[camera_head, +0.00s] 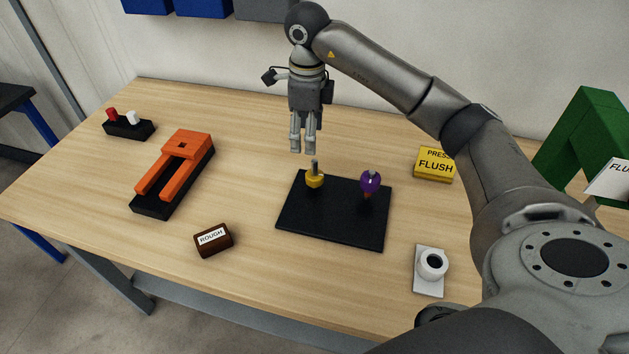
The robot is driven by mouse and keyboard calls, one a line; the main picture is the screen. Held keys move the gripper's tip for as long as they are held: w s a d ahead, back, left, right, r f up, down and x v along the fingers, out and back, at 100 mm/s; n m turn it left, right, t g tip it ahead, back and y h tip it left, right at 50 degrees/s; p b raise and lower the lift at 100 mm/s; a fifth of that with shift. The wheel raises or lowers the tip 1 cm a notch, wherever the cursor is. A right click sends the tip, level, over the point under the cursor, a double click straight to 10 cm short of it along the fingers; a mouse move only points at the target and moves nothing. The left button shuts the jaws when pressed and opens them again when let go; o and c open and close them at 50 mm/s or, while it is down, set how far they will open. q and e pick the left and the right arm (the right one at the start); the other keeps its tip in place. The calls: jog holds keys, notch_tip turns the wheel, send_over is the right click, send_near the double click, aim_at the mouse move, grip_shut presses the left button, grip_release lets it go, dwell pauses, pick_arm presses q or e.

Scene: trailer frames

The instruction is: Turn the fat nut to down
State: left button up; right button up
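A black board (335,225) lies on the table and carries two upright bolts with nuts. A yellow nut (315,181) sits around the left bolt, with a grey shaft standing out above it. A rounder purple nut (370,182) sits near the top of the right bolt, with a reddish shaft below it. The purple one looks a little bigger; I cannot tell surely which is called fat. My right gripper (303,150) points down above and slightly left of the yellow nut, apart from it. A narrow gap shows between its fingers, which are empty. My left gripper is not in view.
On the wooden table (250,130) stand an orange fork-shaped block (177,162), a brown "ROUGH" block (213,240), a yellow "FLUSH" block (434,164), a white ring piece (431,264) and a black red-and-white-pegged holder (128,128). A green frame (590,140) stands at right.

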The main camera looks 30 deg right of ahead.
aim_at(315, 174)
jog(key=n, duration=0.1)
jog(key=s+n, duration=0.1)
jog(key=n, duration=0.1)
jog(key=d+f+n+b, duration=0.1)
jog(key=shift+s+n+g, duration=0.3)
jog(key=shift+n, duration=0.1)
notch_tip(315, 174, down, 11)
jog(key=shift+a+r+p, duration=0.1)
jog(key=shift+p, duration=1.05)
jog(key=c, duration=1)
jog(key=shift+m, duration=0.3)
